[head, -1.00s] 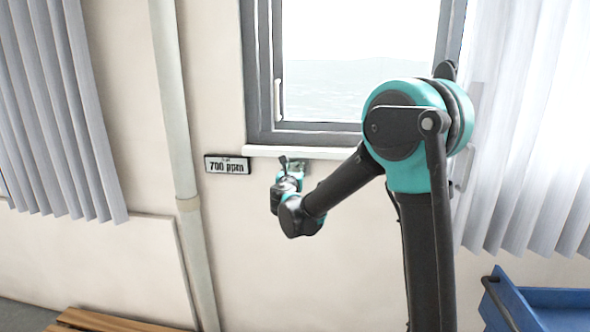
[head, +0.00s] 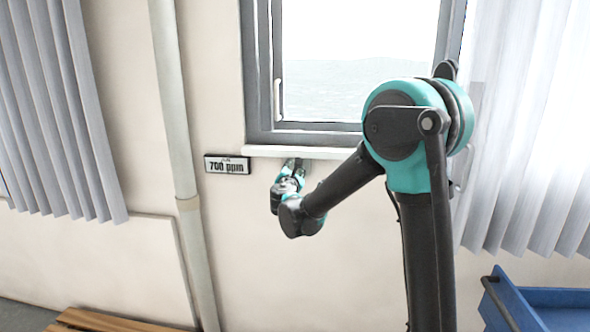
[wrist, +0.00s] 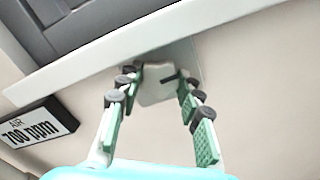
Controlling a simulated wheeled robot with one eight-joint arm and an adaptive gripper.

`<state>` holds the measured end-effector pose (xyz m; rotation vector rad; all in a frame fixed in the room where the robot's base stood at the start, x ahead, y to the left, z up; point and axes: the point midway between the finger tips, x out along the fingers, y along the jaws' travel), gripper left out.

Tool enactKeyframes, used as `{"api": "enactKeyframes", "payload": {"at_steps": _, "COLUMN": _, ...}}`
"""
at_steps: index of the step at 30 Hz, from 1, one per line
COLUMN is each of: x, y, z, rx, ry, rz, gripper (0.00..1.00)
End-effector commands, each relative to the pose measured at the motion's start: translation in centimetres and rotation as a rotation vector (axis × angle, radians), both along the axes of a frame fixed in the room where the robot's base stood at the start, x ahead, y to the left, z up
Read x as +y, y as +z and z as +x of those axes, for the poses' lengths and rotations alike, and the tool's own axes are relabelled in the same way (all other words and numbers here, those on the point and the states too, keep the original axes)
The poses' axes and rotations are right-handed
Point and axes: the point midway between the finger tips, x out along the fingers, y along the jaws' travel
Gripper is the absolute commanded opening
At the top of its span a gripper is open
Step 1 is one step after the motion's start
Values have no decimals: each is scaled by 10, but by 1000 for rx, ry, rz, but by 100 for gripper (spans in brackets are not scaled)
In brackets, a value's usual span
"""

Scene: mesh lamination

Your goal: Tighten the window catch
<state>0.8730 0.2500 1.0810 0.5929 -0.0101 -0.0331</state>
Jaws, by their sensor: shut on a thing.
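The window catch (wrist: 158,88) is a pale, flat-faced piece on a grey plate (wrist: 187,58) under the window sill. In the wrist view, my gripper (wrist: 158,82) has one green-padded finger on each side of it, with the dark fingertips against its edges. The gripper is shut on the catch. A small dark bar shows beside the right fingertip. In the head view, my gripper (head: 293,168) points up at the underside of the sill, and its fingers hide the catch there.
The white sill (head: 300,152) runs just above my gripper, below the grey-framed window (head: 262,80). A "700 ppm" air display (head: 227,165) is on the wall to the left. A pipe (head: 175,120) and curtains stand further out. A blue cart (head: 540,305) is at lower right.

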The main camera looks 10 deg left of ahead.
Motion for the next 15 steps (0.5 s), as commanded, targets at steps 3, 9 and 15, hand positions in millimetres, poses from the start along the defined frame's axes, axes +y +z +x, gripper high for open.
{"api": "enactKeyframes", "payload": {"at_steps": 3, "x": 0, "y": 0, "z": 0, "rx": -1, "ry": 0, "rz": 30, "gripper": 7}}
{"api": "enactKeyframes", "payload": {"at_steps": 9, "x": 0, "y": 0, "z": 0, "rx": -2, "ry": 0, "rz": 51, "gripper": 7}}
{"api": "enactKeyframes", "payload": {"at_steps": 15, "x": 0, "y": 0, "z": 0, "rx": -2, "ry": 0, "rz": 52, "gripper": 7}}
